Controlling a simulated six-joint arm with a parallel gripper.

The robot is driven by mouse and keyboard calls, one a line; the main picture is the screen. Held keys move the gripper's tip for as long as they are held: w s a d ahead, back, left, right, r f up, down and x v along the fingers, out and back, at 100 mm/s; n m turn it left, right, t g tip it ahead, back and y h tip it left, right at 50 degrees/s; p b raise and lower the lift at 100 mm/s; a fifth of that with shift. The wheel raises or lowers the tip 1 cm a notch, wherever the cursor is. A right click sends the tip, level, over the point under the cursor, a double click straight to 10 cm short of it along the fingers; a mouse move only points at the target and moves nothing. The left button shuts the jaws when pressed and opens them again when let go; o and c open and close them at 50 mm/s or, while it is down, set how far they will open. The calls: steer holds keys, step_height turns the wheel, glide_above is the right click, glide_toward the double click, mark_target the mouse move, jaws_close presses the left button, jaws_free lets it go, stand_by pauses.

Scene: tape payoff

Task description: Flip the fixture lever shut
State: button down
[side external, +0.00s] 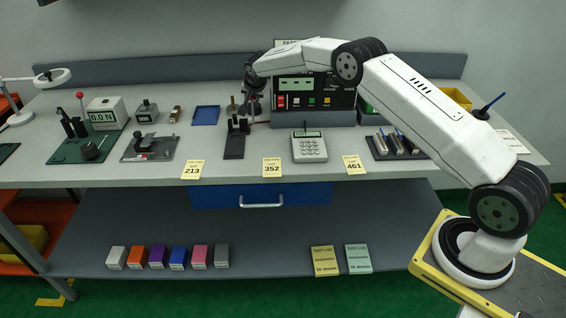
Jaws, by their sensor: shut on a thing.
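My gripper (250,112) is at the middle of the bench, at a small black fixture (234,148) with a long flat base and an upright block. The gripper's dark fingers are down at the back right of this block, shut on what appears to be the fixture lever. The fingers and the dark colours hide most of the lever, so its exact angle cannot be told. A small brass-coloured part (233,104) shows just behind the block.
A black instrument panel (312,92) stands close behind and right of my gripper. A keypad box (309,147) is to the right. A blue tray (206,115), a grey plate with a black clamp (148,147) and a force gauge (105,113) are to the left.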

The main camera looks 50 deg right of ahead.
steer(key=shift+s+a+r+t+h, duration=0.1)
steer(key=shift+s+a+t+h, duration=0.1)
steer(key=shift+s+t+h, duration=0.25)
steer(key=shift+a, duration=0.1)
steer(key=shift+c, duration=2.1)
jaws_free()
steer(key=shift+a+r, duration=0.1)
steer(key=shift+r, duration=0.05)
steer(key=v, duration=0.7)
steer(key=shift+s+r, duration=0.15)
steer(key=shift+s, duration=0.1)
steer(key=shift+a, duration=0.1)
steer(key=s+a+n+g+y, duration=0.1)
steer(key=s+a+n, duration=0.2)
steer(key=s, duration=0.5)
steer(key=s+a+n+g+y, duration=0.1)
steer(key=s+a, duration=0.3)
steer(key=s, duration=0.4)
steer(key=shift+s+n, duration=0.4)
steer(key=shift+n, duration=0.5)
steer(key=s+a+f+n, duration=0.1)
steer(key=s, duration=0.5)
steer(key=s+a+f+n+g+y, duration=0.1)
steer(key=s+a+n, duration=0.1)
steer(key=s, duration=0.5)
steer(key=s+a+f+n+g+y, duration=0.1)
steer(key=s+n, duration=0.1)
steer(key=s, duration=0.5)
steer(key=shift+s+a, duration=0.25)
steer(key=shift+a, duration=0.1)
